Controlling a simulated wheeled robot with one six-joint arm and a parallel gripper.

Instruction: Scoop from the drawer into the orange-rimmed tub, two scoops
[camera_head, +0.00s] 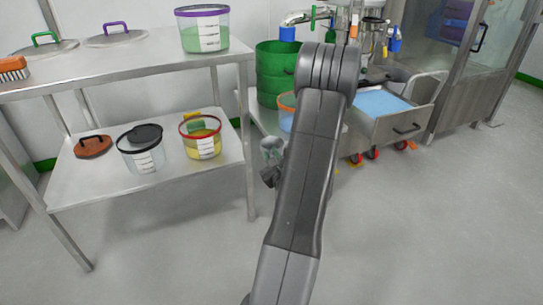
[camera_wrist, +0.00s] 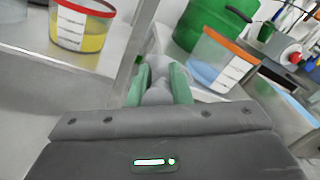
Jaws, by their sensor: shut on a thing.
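The orange-rimmed tub (camera_head: 286,112) stands on a low pale surface beside the green drum, partly hidden by my arm. In the wrist view the tub (camera_wrist: 222,62) is clear, with a white label and blue showing in its lower part. The open drawer (camera_head: 405,127) at right holds a flat bed of light blue material (camera_head: 380,103). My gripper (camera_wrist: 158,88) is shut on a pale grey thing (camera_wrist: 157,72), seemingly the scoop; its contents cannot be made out. In the head view my gripper (camera_head: 271,152) is left of and below the tub, partly behind my arm.
A steel two-tier table (camera_head: 150,66) fills the left; its leg (camera_head: 248,150) is close to my gripper. It bears a purple-rimmed tub (camera_head: 203,30), a red-rimmed tub (camera_head: 201,137) and a black-rimmed tub (camera_head: 141,152). A green drum (camera_head: 279,75) stands behind the orange-rimmed tub. The front floor is clear.

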